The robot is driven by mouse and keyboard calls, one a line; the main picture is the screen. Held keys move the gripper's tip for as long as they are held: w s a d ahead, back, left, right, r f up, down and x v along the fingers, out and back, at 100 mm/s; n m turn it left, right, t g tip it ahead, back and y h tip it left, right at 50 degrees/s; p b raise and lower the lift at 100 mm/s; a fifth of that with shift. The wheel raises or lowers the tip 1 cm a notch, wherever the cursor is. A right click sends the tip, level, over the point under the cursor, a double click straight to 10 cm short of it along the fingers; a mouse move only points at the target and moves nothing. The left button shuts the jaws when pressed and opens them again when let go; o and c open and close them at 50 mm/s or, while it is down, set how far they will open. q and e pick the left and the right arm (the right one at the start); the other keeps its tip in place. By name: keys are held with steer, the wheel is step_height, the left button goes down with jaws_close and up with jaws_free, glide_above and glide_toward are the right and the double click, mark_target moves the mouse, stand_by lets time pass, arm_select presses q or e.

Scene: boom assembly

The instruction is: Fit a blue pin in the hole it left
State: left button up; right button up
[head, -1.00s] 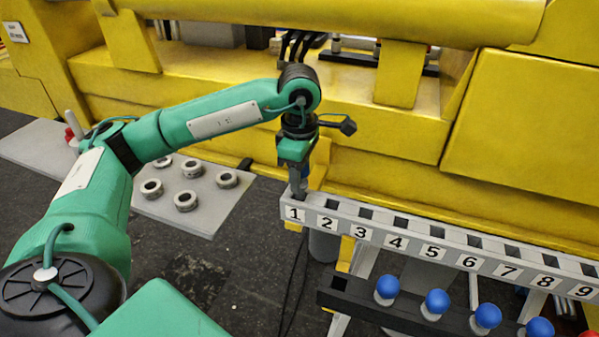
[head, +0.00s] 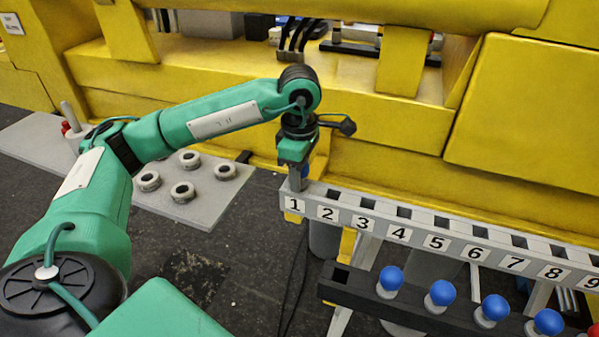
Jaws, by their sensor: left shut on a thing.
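My left gripper (head: 299,184) points down at the left end of the grey numbered rail (head: 400,213), over the slot marked 1. It is shut on a blue pin (head: 306,171), of which only a small blue patch shows. The gripper hides most of the pin and slot 1, so I cannot tell how deep the pin sits. Several other blue pins (head: 390,278) stand upright in the black rack (head: 350,292) in front. An empty hole (head: 341,274) shows at that rack's left end. My right gripper is out of view.
A yellow machine frame (head: 400,125) rises right behind the rail. A grey plate (head: 215,200) with several metal rings (head: 183,192) lies on the floor at left. A red thing (head: 594,331) shows at the right edge. Slots 2 to 9 look empty.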

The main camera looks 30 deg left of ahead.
arm_select(q)
steer(key=o, duration=1.2)
steer(key=shift+r, duration=0.55)
step_height(320, 180, up, 5)
steer(key=shift+f+b, duration=0.1)
steer(key=shift+b, duration=0.75)
step_height(320, 180, up, 6)
steer(key=shift+r+p, duration=0.15)
steer(key=shift+p, duration=0.15)
steer(key=shift+r, duration=0.85)
